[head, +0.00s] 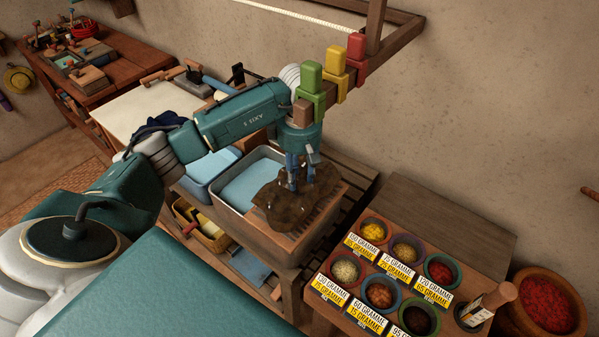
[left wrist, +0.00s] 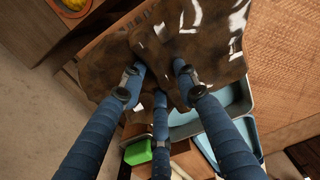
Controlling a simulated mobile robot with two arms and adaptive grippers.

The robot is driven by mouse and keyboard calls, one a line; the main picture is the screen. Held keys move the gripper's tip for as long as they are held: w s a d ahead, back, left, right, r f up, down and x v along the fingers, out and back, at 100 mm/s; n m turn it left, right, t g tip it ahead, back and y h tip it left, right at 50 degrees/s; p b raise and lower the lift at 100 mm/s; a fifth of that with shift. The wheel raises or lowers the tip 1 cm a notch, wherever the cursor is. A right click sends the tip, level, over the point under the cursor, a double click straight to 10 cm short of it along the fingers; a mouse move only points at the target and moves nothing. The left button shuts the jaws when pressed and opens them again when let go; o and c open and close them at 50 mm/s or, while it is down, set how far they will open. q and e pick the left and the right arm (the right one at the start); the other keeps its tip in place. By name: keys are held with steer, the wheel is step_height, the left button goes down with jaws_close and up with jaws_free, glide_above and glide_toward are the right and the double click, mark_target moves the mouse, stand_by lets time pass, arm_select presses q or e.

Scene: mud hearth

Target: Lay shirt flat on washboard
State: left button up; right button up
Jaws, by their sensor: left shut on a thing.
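The shirt (head: 279,208) is a brown, wet, glossy cloth, crumpled with an irregular outline. It also fills the upper middle of the left wrist view (left wrist: 195,45). My left gripper (head: 300,181) points down over it in the head view and is shut on the shirt. Its blue fingers (left wrist: 158,80) meet the cloth in the left wrist view. The washboard (head: 325,212) is a ridged wooden surface beside the basin, partly hidden under the shirt. I cannot tell whether the shirt rests on it or hangs just above. My right gripper is not in view.
A metal basin of water (head: 248,180) stands just left of the washboard, with a blue tub (head: 205,168) beyond. A spice rack (head: 385,270) with several bowls stands at the lower right. Green, yellow and red pegs (head: 335,62) sit on a wooden rail above. A cream-topped table (head: 150,105) stands behind.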

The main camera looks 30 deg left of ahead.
arm_select(q)
steer(key=shift+f+b, duration=0.55)
steer(key=shift+f, duration=0.25)
steer(key=shift+f+b, duration=0.75)
steer(key=shift+f, duration=0.05)
steer(key=shift+f+b, duration=0.5)
steer(key=shift+f, duration=0.1)
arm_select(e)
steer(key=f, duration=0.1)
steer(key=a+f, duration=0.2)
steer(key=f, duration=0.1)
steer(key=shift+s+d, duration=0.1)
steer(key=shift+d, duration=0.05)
arm_select(q)
steer(key=o, duration=1)
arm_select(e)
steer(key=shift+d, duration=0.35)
arm_select(q)
steer(key=shift+o, duration=0.2)
